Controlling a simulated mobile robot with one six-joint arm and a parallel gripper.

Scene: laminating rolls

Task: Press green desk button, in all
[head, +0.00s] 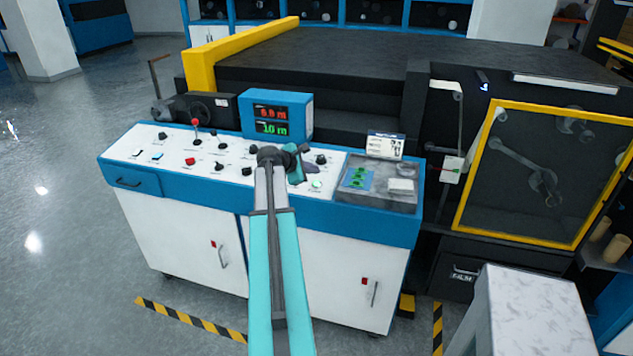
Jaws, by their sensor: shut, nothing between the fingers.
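The green button (317,184) is a small, pale green lit spot on the white top of the control desk (228,172), toward its front edge and left of the grey tray. My arm reaches over the desk from the front. My gripper (309,168) is shut and empty, just behind and slightly left of the green button in the picture. The button is in plain view. The gap between the fingertips and the desk top cannot be judged from this one view.
Several black knobs, a red button (190,161) and a red-topped lever (196,129) stand on the desk. A blue display box (277,97) rises at its back. A grey tray (381,200) holds small items to the right. A yellow-framed guard (535,240) stands further right.

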